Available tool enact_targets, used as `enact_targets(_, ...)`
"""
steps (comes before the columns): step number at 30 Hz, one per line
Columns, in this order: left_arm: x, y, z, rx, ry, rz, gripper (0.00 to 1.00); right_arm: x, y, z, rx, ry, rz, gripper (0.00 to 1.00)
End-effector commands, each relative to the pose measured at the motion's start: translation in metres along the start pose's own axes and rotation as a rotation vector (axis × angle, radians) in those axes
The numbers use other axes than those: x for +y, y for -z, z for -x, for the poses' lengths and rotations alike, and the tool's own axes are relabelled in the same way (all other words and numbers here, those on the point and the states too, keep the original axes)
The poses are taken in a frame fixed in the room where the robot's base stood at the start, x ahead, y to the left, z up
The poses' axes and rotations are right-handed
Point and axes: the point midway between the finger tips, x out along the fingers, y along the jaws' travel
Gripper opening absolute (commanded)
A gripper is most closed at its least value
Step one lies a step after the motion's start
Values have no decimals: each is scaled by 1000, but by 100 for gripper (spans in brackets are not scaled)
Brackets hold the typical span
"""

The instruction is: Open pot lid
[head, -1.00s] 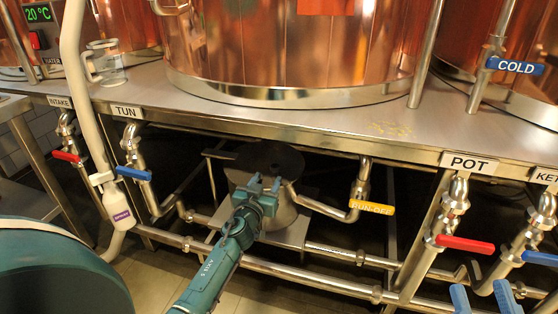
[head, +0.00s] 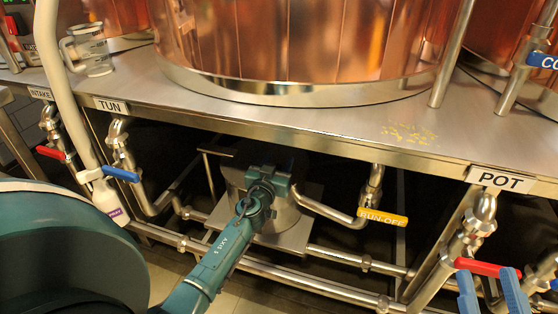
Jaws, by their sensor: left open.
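A steel pot-like vessel (head: 235,178) stands on a metal plate under the bench. Its top lies in dark shadow, partly behind my gripper, so I cannot make out a lid or its handle clearly. My left gripper (head: 269,172) is open in front of the vessel's upper part; I cannot tell whether it touches. A POT label (head: 501,180) is on the bench edge at the right.
The steel bench top (head: 330,125) overhangs the vessel and carries a large copper kettle (head: 300,40). Pipes (head: 330,258) cross low in front. A red-handled valve (head: 490,267) is near my right gripper.

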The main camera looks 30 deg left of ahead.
Motion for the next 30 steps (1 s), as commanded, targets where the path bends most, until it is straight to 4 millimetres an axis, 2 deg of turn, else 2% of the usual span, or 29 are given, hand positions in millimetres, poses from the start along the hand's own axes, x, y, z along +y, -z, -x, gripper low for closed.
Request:
enact_targets(4,0,0,0,0,0,0,46,0,-1,1,-4,0,-2,36)
enact_targets(21,0,0,0,0,0,0,0,0,0,-1,2,1,1,36)
enact_targets(30,0,0,0,0,-2,-1,0,0,1,-2,5,1,3,36)
